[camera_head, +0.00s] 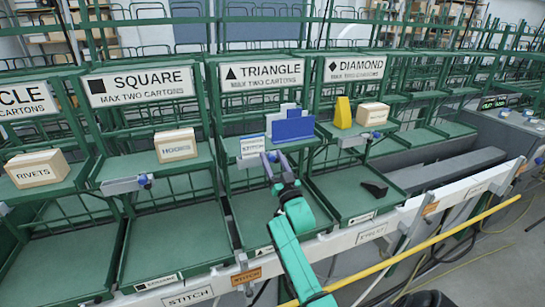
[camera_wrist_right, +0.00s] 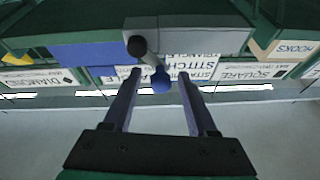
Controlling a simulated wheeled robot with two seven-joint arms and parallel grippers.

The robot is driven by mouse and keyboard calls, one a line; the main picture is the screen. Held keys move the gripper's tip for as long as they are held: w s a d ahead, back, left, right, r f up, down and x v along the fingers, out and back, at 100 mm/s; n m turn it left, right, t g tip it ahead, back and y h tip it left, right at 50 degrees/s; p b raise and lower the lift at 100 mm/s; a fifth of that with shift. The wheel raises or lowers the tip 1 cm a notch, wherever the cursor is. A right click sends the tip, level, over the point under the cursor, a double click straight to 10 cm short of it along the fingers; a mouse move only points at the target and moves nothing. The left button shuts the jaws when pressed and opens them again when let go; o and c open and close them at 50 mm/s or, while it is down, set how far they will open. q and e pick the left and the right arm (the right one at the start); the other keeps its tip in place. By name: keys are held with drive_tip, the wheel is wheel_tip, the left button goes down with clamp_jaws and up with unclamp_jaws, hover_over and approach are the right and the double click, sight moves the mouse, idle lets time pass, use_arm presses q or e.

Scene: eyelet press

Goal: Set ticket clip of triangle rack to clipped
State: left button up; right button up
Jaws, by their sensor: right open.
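The ticket clip (camera_wrist_right: 205,40) is a grey block under the shelf front in the right wrist view. Its short lever has a dark pivot (camera_wrist_right: 137,46) and a blue knob (camera_wrist_right: 161,84). My left gripper is out of view.
Neighbouring square and diamond racks have similar clips (camera_head: 125,184) (camera_head: 352,142). Cartons marked HOOKS (camera_head: 175,145) and RIVETS (camera_head: 37,168) sit on the left shelves. A yellow piece (camera_head: 343,112) and a carton (camera_head: 372,114) sit on the diamond shelf. Lower trays jut forward.

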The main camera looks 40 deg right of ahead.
clamp_jaws()
drive_tip(key=shift+a+f+n+y+b, duration=0.1)
drive_tip(key=shift+f+n+y+b, duration=0.1)
drive_tip(key=shift+n+y+b, duration=0.3)
drive_tip(key=shift+a+f+n+y+b, duration=0.1)
drive_tip(key=shift+f+n+b, duration=0.1)
drive_tip(key=shift+n, duration=0.5)
drive_tip(key=shift+a+f+n+y+b, duration=0.15)
drive_tip(key=shift+n+y+b, duration=0.15)
drive_tip(key=shift+n+y, duration=0.55)
drive_tip(key=shift+w+a+n, duration=0.1)
drive_tip(key=shift+n, duration=0.95)
unclamp_jaws()
